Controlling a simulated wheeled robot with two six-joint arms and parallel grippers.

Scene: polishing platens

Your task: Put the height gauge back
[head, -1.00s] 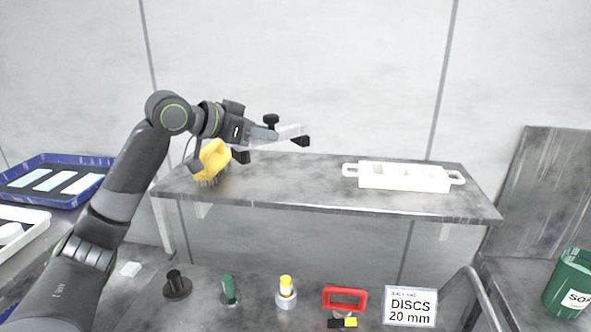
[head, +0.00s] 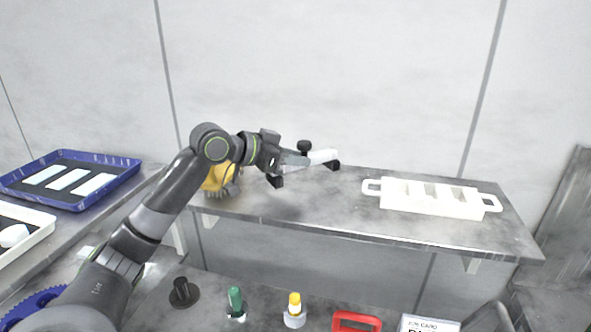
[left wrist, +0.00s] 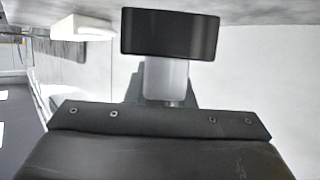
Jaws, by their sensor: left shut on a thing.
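My left gripper (head: 300,160) is shut on the height gauge (head: 322,157), which shows as a pale bar with dark parts, held tilted above the wall shelf (head: 300,212). The fingers and the gauge's dark parts overlap, so I cannot fully tell them apart. In the left wrist view a black block (left wrist: 170,35) on a pale stem stands in front of the gripper's dark body. A gap seems to remain between the gauge and the shelf. My right gripper is not in view.
A yellow brush (head: 218,180) is on the shelf's left, partly behind my left arm. A white slotted holder with two handles (head: 432,207) stands on the right. The shelf between is clear. Below stand a black knob (head: 184,292), green (head: 236,303) and yellow-topped items (head: 295,308).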

